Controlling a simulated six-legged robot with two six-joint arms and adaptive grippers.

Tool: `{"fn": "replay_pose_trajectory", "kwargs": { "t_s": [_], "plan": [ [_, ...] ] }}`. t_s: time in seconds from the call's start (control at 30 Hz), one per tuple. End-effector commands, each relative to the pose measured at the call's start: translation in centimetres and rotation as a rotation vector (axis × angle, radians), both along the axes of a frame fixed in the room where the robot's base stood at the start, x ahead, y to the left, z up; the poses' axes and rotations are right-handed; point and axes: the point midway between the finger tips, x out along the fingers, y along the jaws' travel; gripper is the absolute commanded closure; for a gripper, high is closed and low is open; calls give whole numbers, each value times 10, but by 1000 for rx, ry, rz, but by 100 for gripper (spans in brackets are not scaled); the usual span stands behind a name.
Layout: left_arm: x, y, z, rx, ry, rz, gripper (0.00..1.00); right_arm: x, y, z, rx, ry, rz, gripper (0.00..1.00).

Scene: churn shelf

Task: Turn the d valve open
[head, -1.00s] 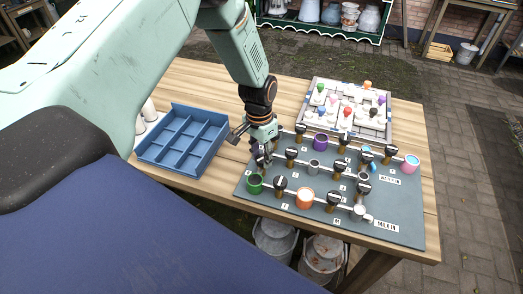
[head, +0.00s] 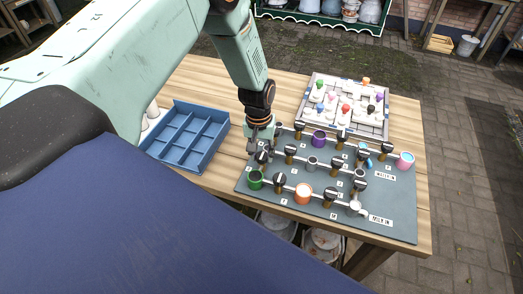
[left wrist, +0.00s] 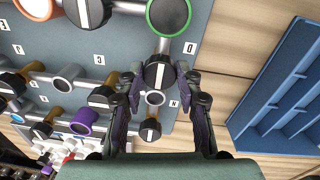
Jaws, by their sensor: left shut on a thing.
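The d valve (left wrist: 160,73) is a black round knob with a white stripe, next to the label D (left wrist: 190,48) in the left wrist view. Its stripe looks roughly in line with the pipe running from the green-rimmed cup (left wrist: 169,14) to a small grey cup (left wrist: 155,98). My left gripper (left wrist: 159,84) has one finger on each side of the knob and is shut on it. In the head view my left gripper (head: 261,150) points down at the board's left end and partly hides the d valve (head: 262,157). My right gripper is not in view.
The grey valve board (head: 390,225) carries several other black knobs, a green cup (head: 255,180), an orange cup (head: 303,193) and a purple cup (head: 319,138). A blue divided tray (head: 187,135) stands left of it.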

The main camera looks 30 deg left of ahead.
Motion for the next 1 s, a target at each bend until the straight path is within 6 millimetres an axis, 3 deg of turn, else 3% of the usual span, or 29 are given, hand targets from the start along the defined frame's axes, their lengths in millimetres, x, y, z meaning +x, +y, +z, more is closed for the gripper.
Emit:
{"fn": "replay_pose_trajectory", "kwargs": {
  "t_s": [0.47,0.5,0.73,1.0],
  "plan": [
    [1,0,1,0,-3,13,97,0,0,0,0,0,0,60],
    [1,0,1,0,-3,13,62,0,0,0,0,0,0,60],
    [1,0,0,0,-2,12,42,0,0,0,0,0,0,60],
    [0,0,0,0,0,11,42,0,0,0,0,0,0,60]
  ]
}}
